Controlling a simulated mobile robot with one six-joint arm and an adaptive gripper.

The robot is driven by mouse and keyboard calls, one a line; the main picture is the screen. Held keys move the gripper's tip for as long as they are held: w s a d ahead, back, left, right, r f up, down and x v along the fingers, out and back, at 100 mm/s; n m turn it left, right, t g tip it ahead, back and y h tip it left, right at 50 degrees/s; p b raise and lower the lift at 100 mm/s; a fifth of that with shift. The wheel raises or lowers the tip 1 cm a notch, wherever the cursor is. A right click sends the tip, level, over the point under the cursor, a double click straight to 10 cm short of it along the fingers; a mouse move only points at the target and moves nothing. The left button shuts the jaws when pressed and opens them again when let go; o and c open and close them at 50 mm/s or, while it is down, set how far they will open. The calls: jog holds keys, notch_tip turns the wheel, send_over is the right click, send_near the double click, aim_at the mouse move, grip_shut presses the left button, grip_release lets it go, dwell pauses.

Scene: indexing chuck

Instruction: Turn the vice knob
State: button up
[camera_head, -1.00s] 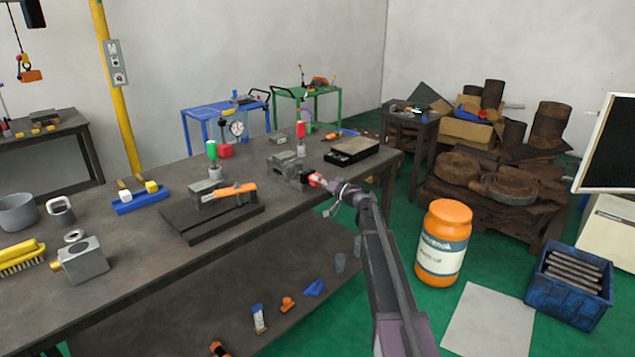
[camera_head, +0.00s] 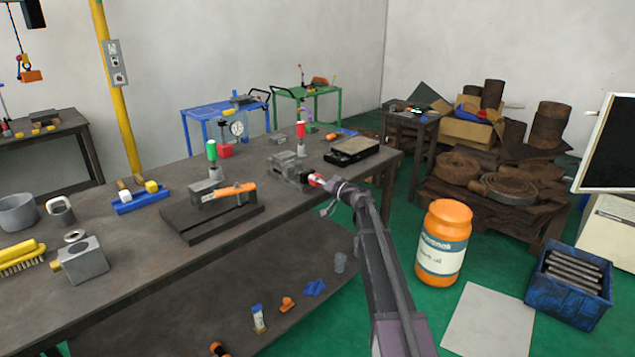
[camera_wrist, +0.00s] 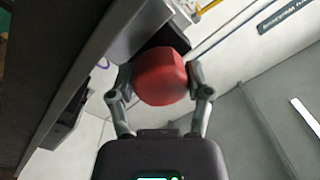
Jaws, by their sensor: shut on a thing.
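The vice (camera_head: 290,166) is a grey block-like device on the dark workbench, near its front edge. Its red knob (camera_head: 315,180) faces me at the bench edge. In the wrist view the red knob (camera_wrist: 161,77) fills the space between the two fingers of my gripper (camera_wrist: 160,90), one finger on each side. My gripper (camera_head: 322,183) is shut on the knob. In the head view the fingers are small and partly hidden by my wrist.
A black tray (camera_head: 352,151) lies right of the vice. A red-topped post (camera_head: 300,130) stands behind it. A dark plate with an orange-handled tool (camera_head: 236,190) lies to the left. An orange drum (camera_head: 445,240) stands on the floor at right.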

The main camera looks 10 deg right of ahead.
jog(key=shift+m, duration=2.2)
jog(key=o, duration=1.1)
jog(key=shift+o, duration=0.2)
jog(key=v, duration=0.7)
jog(key=shift+s, duration=0.2)
jog(key=shift+d, duration=0.1)
